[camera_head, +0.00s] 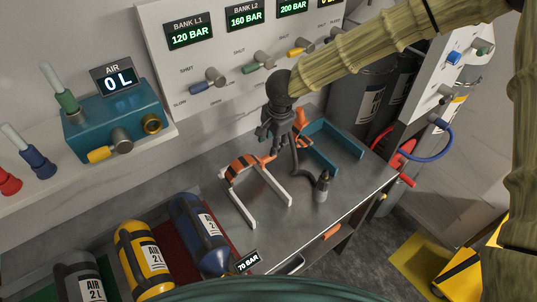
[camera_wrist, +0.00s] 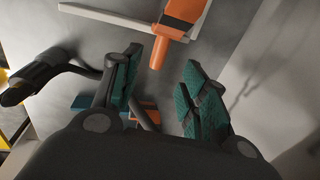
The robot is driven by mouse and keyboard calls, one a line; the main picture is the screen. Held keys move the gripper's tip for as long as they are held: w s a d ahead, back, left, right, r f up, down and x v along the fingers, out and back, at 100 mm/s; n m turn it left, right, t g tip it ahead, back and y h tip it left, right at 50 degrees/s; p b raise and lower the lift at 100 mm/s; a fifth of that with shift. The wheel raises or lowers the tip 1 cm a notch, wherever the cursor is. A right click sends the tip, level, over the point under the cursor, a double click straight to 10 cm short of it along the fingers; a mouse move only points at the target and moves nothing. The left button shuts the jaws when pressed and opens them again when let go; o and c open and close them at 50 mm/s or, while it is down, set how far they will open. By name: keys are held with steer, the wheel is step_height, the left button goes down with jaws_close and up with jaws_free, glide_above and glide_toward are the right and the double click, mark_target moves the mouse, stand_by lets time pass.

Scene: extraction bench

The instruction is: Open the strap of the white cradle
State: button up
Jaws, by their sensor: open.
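The white cradle (camera_head: 242,207) lies on the grey bench with its two arms pointing toward the front. Its orange and black strap (camera_head: 243,164) arches across the back of the cradle. In the wrist view the white cradle (camera_wrist: 105,15) is at the top, and the strap's orange tab (camera_wrist: 158,52) points down toward my gripper (camera_wrist: 163,60). My gripper is open and empty, with green-padded fingers on either side of the tab's line. In the head view my gripper (camera_head: 270,137) hangs above and behind the strap's right end. I cannot tell whether it touches.
A teal cradle (camera_head: 343,140) with an orange strap lies right of my gripper. A black hose with a nozzle (camera_head: 322,187) stands near the bench's front right. Blue (camera_head: 197,235) and yellow (camera_head: 145,255) cylinders lie at the front left. The valve panel (camera_head: 215,60) rises behind.

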steer(key=f, duration=0.2)
steer(key=w+f+p, duration=0.1)
steer(key=f, duration=0.2)
steer(key=a+f, duration=0.1)
steer(key=f, duration=0.2)
steer(key=shift+w+f, duration=0.1)
steer(key=shift+w, duration=0.1)
jaws_close()
